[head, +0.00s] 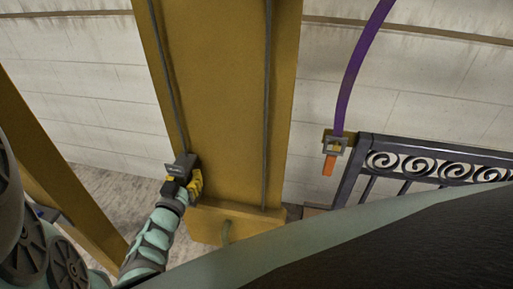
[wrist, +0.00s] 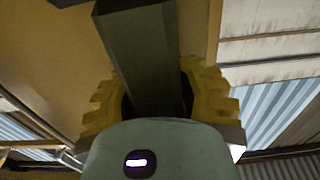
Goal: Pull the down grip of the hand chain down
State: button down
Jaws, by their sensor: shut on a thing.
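The hand chain shows in the head view as two dark strands, a left one (head: 169,90) and a right one (head: 267,100), hanging before a yellow post (head: 220,80). A dark block-shaped grip (head: 179,167) sits on the left strand, low on the post; its small label is too small to read. My gripper (head: 188,184) is shut on this grip. In the wrist view the yellow fingers (wrist: 158,100) stand on both sides of the dark grip (wrist: 140,50). The fingers' contact faces are partly hidden. I see no second grip on the right strand.
A dark scrolled gate (head: 430,165) stands at the right. A purple strap (head: 350,75) with an orange end (head: 329,165) hangs by the gate's left top corner. Another yellow post (head: 50,165) stands at the left. A pale wall (head: 90,80) is behind.

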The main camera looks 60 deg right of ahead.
jog(key=shift+a+f, duration=0.2)
jog(key=shift+f, duration=0.1)
jog(key=c, duration=1.2)
grip_release()
jog(key=shift+s+a, duration=0.1)
jog(key=shift+a, duration=0.05)
jog(key=shift+o, duration=0.8)
jog(key=shift+a+f, duration=0.1)
jog(key=shift+a, duration=0.1)
jog(key=o, duration=0.4)
jog(key=shift+d+r, duration=0.2)
jog(key=v, duration=1.2)
jog(key=shift+r, duration=0.15)
